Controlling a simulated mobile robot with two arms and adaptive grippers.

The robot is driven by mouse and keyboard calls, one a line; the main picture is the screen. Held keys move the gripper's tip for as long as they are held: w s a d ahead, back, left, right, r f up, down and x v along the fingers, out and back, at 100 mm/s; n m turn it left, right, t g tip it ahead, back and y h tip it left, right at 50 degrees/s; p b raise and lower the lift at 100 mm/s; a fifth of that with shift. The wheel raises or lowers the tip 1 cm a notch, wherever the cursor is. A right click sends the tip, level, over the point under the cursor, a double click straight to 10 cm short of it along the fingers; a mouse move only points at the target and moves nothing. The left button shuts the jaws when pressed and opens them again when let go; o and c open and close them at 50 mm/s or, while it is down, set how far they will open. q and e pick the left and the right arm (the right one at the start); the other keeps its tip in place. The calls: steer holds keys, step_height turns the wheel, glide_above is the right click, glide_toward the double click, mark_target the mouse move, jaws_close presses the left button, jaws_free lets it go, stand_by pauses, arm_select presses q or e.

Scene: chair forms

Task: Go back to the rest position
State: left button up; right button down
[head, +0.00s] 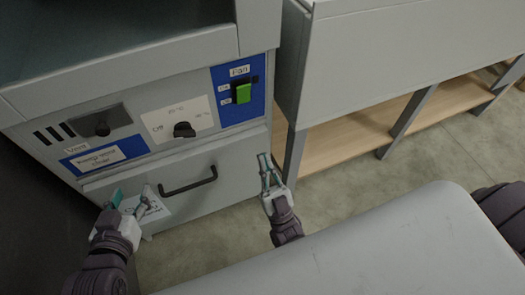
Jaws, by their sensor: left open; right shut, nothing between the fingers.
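My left gripper (132,197) is at the lower left, in front of the grey machine's lower panel. Its two fingers are spread apart, with nothing between them. My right gripper (264,160) is near the middle of the view, pointing up and away, just right of the machine's black handle. Its fingers are together and hold nothing. Neither gripper visibly holds any part of the machine; I cannot tell whether the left fingertips touch its panel.
The grey machine (225,160) has a black handle (188,182), a dark knob (184,130) and a green switch (243,93) on a blue plate. A grey cabinet (400,50) over a wooden shelf (345,138) stands to its right. Floor (205,240) shows between.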

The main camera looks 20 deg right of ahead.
stand_by(0.6)
